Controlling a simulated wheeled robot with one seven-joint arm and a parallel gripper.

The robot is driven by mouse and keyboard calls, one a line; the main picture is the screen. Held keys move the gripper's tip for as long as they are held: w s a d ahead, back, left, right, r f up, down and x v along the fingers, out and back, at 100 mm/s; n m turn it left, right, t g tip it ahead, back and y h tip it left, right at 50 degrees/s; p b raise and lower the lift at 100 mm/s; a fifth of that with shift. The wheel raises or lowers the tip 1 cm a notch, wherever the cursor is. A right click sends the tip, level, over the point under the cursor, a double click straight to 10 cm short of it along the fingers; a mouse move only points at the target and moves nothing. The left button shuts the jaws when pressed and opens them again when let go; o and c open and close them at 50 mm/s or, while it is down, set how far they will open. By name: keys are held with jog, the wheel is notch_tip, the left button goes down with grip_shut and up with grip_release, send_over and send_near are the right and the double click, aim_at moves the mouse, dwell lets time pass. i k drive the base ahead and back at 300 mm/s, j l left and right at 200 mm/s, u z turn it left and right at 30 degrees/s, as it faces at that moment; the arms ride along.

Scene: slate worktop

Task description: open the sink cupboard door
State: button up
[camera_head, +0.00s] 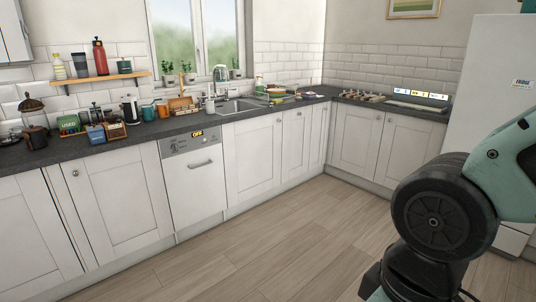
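The sink (238,106) is set into the dark worktop (130,137) below the window. A white panelled cupboard door (251,160) is under the sink, right of the dishwasher. It looks shut, flush with the fronts beside it. Its knob is too small to make out clearly. My arm shows large at the right edge, in front of the fridge and well apart from this door. My gripper is not in this view.
A white dishwasher (193,180) with a bar handle is left of the sink cupboard. More cupboard doors (123,200) line both walls, and all look shut. A fridge (489,90) stands at the right. The wooden floor (270,237) in front is clear. Jars, boxes and a kettle (130,109) crowd the worktop.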

aim_at(252, 147)
jog(key=i, duration=2.3)
jog(key=i+l+u, duration=0.1)
jog(key=i, duration=1.1)
jog(key=i+l, duration=0.1)
jog(key=i, duration=1.05)
